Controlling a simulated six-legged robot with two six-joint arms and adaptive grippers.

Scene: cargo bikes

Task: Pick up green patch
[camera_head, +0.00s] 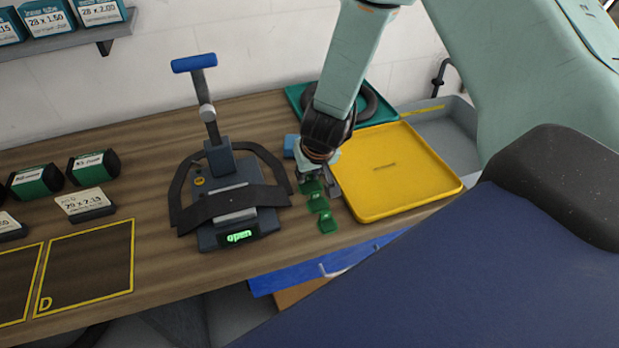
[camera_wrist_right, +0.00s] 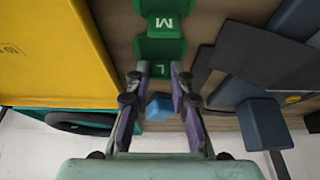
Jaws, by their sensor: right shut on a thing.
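Three small green patches stand in a row on the wooden bench, between the black clamp device and the yellow tray. The patch nearest the wall (camera_head: 311,187) is at my right gripper (camera_head: 314,177). In the right wrist view this patch, marked L (camera_wrist_right: 160,50), sits between the tips of my right gripper (camera_wrist_right: 160,72), which is shut on it. It appears to be still at bench level. The middle patch (camera_head: 318,203), marked M in the right wrist view (camera_wrist_right: 163,24), and the front patch (camera_head: 328,223) stand free. My left gripper is not in view.
The yellow tray (camera_head: 385,165) is empty, right of the patches. The clamp device (camera_head: 236,205) with its screen reading "open" stands close on the left. A teal tray (camera_head: 378,102) with a black ring and a small blue object (camera_head: 290,145) lie behind.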

